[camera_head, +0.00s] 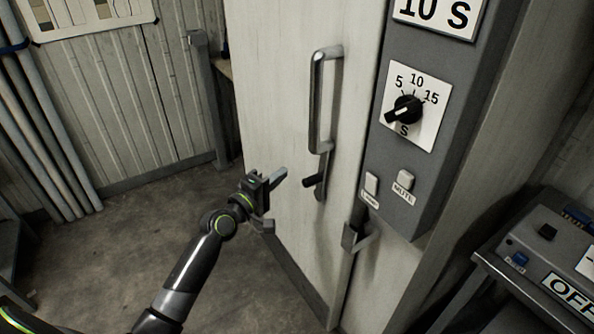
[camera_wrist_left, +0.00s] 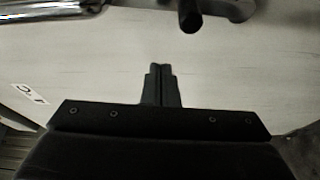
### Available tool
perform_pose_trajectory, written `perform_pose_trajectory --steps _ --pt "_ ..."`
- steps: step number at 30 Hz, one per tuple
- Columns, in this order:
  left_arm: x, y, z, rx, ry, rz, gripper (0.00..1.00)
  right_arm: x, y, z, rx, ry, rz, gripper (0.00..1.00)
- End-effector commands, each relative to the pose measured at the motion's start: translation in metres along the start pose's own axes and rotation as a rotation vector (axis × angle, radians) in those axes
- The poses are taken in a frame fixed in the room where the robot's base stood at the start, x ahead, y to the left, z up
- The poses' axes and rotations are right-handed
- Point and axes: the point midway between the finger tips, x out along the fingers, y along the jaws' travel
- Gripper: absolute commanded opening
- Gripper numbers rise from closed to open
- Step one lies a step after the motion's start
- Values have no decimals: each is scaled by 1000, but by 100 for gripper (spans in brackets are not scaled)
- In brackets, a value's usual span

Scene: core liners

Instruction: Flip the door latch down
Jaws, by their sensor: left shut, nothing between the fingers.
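The door latch (camera_head: 313,182) is a short dark lever on a grey plate below the door handle. It points left and slightly up from its pivot. It also shows at the top of the left wrist view as a dark round end (camera_wrist_left: 190,20). My left gripper (camera_head: 279,177) is to the left of the latch, with a visible gap between them. In the wrist view its two fingers (camera_wrist_left: 160,85) are together and empty, in front of the pale door face. My right gripper is in neither view.
A metal handle (camera_head: 318,100) stands out from the pale door (camera_head: 275,60) above the latch. A bracket (camera_head: 354,236) projects lower right. A grey control box (camera_head: 410,200) with a dial is on the right. Floor (camera_head: 110,240) to the left is clear.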

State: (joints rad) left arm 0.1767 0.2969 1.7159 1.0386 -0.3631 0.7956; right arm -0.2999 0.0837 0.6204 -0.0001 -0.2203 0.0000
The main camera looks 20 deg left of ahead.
Motion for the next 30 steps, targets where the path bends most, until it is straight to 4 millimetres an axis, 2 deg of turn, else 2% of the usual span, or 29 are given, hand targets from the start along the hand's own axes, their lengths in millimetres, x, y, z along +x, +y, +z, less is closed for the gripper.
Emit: perform_pose_trajectory --steps 17,19,24,30 --pt "97 0 0 0 0 1 0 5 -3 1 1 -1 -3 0" --pt "90 3 14 -4 -1 -2 0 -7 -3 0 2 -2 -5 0" --pt "83 1 32 -2 -1 -2 0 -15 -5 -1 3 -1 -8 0" --pt "81 0 38 1 0 -1 0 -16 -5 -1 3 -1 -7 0"
